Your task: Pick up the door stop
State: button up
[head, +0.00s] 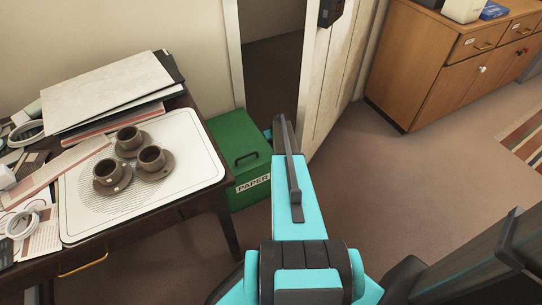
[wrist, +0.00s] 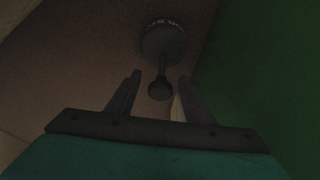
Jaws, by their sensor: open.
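The door stop (wrist: 162,42) shows in the wrist view as a dark piece with a broad round base, a thin stem and a rounded knob. It is on the brown floor. My gripper (wrist: 160,79) is open, with one finger to the left and one to the right of the knob end. Nothing is clamped; whether the knob is fully between the fingers is hard to tell in the dim light. In the head view my own arm hides the gripper and the door stop.
A green paper box (head: 238,158) stands close by and fills the right of the wrist view (wrist: 262,70). The dark desk (head: 205,205) holds a tray (head: 202,160) with several cups. An open door (head: 338,75) is at the back; carpet (head: 400,180) is clear to the right.

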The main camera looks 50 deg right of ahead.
jog(key=shift+x, duration=1.5)
jog(key=shift+c, duration=0.4)
grip_shut()
jog(key=shift+r, duration=0.15)
